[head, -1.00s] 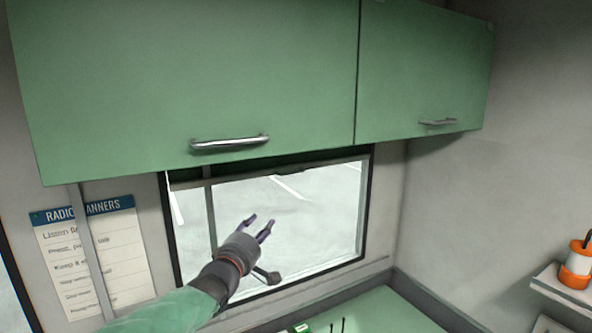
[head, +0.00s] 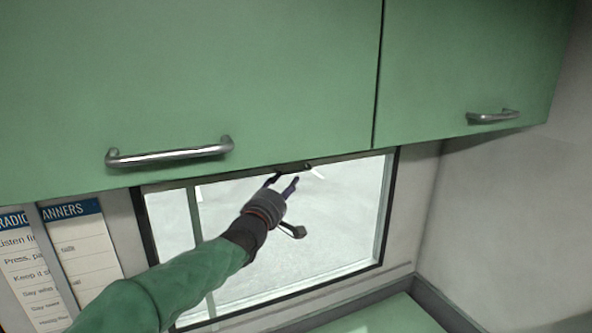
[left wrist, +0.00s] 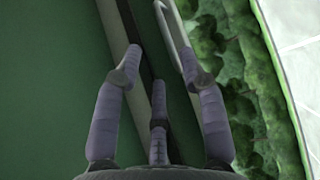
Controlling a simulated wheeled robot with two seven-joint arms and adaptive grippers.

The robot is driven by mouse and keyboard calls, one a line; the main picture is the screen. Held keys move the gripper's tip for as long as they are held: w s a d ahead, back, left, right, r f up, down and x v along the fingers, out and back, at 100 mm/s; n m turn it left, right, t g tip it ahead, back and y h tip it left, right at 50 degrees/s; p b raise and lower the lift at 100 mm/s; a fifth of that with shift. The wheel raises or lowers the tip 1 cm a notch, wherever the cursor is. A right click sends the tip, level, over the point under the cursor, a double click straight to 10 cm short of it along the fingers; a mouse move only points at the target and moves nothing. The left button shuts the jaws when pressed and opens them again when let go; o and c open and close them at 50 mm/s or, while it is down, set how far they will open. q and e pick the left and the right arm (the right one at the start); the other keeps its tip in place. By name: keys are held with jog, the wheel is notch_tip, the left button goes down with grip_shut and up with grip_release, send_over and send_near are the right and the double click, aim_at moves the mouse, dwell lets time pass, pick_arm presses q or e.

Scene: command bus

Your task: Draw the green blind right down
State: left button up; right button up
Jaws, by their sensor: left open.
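The green blind appears to be drawn up at the top of the window; only a narrow dark rail (head: 250,173) with a small dark tab shows under the cabinets in the head view. My left gripper (head: 283,180) is open, its fingers pointing up just below that rail near the tab. Whether they touch it I cannot tell. In the left wrist view the spread fingers of the left gripper (left wrist: 155,62) show with nothing clearly held between them. A dark strip and a pale bar lie beyond the fingertips. My right gripper is not in view.
Green overhead cabinets with metal handles (head: 170,153) hang low over the window (head: 340,225). A paper notice (head: 85,245) is on the wall at left. A green worktop (head: 385,316) lies below the window. The wall at right is bare.

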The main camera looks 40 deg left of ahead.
aim_at(296, 171)
pick_arm(q)
jog(key=x, duration=0.5)
jog(key=shift+w+f+p, duration=0.25)
jog(key=shift+p, duration=0.15)
jog(key=shift+x, duration=1.2)
jog(key=shift+s, duration=0.15)
jog(key=shift+c, duration=0.9)
grip_shut()
